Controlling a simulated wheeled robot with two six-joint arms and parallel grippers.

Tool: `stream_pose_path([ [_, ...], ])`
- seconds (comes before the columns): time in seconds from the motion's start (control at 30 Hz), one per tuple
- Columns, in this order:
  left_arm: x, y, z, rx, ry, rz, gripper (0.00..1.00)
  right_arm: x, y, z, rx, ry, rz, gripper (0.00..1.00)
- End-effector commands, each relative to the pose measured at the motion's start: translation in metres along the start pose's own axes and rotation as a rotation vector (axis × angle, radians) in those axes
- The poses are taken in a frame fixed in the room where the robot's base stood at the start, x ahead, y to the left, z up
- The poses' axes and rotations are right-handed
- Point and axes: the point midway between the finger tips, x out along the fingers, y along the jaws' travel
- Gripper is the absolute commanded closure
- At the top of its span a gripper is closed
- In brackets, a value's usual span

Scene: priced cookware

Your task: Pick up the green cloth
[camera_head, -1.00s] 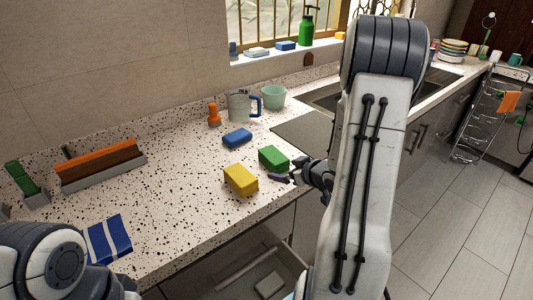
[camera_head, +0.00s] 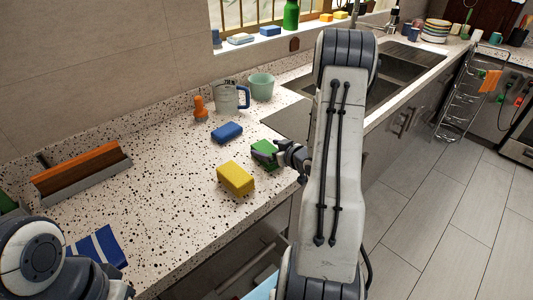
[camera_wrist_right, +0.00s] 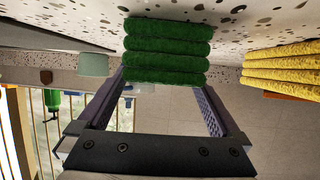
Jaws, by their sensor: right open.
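The green cloth (camera_head: 264,147) is a small folded block on the speckled counter. It also shows in the right wrist view (camera_wrist_right: 167,50) as stacked thick green layers, seen upside down. My right gripper (camera_head: 268,157) is open at the cloth, partly covering it in the head view. In the right wrist view its two fingers (camera_wrist_right: 160,85) point at the cloth, which lies at the tips between them. I cannot tell whether they touch it. Of my left arm only a joint shows at lower left; its gripper is not in view.
A yellow folded cloth (camera_head: 236,178) lies close by, left of the green one. A blue block (camera_head: 227,132), a grey jug (camera_head: 228,99), a mint bowl (camera_head: 261,86) and an orange item (camera_head: 200,108) stand behind. An open drawer (camera_head: 250,272) is below the counter.

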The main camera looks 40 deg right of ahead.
Motion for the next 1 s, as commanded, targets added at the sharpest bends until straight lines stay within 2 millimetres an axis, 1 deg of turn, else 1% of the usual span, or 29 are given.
stream_pose_path([
  [0.03, -0.006, 0.000, 0.000, 0.000, 0.000, 0.000, 1.00, 0.008, -0.003, -0.002, -0.001, -0.001, -0.005, 0.00],
  [0.1, -0.006, 0.000, 0.000, 0.000, 0.000, 0.000, 1.00, 0.018, -0.002, -0.001, -0.001, -0.001, -0.003, 0.00],
  [0.2, -0.007, 0.001, 0.000, 0.000, 0.000, 0.000, 1.00, 0.026, -0.001, -0.001, -0.001, -0.001, -0.001, 0.00],
  [0.43, -0.007, 0.001, 0.000, 0.000, 0.000, 0.000, 1.00, 0.028, -0.001, 0.000, -0.001, -0.001, 0.000, 0.00],
  [0.47, -0.007, 0.001, 0.000, 0.000, 0.000, 0.000, 1.00, 0.028, -0.001, 0.000, -0.001, -0.001, 0.000, 0.04],
  [0.5, -0.007, 0.001, 0.000, 0.000, 0.000, 0.000, 1.00, 0.028, -0.002, 0.000, -0.001, -0.001, 0.000, 0.19],
  [0.57, -0.007, 0.001, 0.000, 0.000, 0.000, 0.000, 1.00, 0.028, -0.002, 0.000, -0.001, -0.001, 0.000, 0.42],
  [0.6, -0.007, 0.001, 0.000, 0.000, 0.000, 0.000, 1.00, 0.028, -0.002, 0.000, -0.001, -0.001, 0.000, 0.57],
  [0.63, -0.007, 0.001, 0.000, 0.000, 0.000, 0.000, 1.00, 0.028, -0.002, 0.000, -0.001, -0.001, 0.000, 0.69],
  [0.67, -0.007, 0.001, 0.000, 0.000, 0.000, 0.000, 1.00, 0.028, -0.002, 0.000, -0.001, -0.001, 0.000, 0.77],
  [0.87, -0.007, 0.001, 0.000, 0.000, 0.000, 0.000, 1.00, 0.028, -0.002, -0.001, -0.002, 0.000, 0.000, 0.77],
  [1.0, -0.006, 0.001, 0.000, 0.000, 0.000, 0.000, 1.00, 0.026, -0.001, -0.004, -0.003, 0.001, 0.000, 0.77],
])
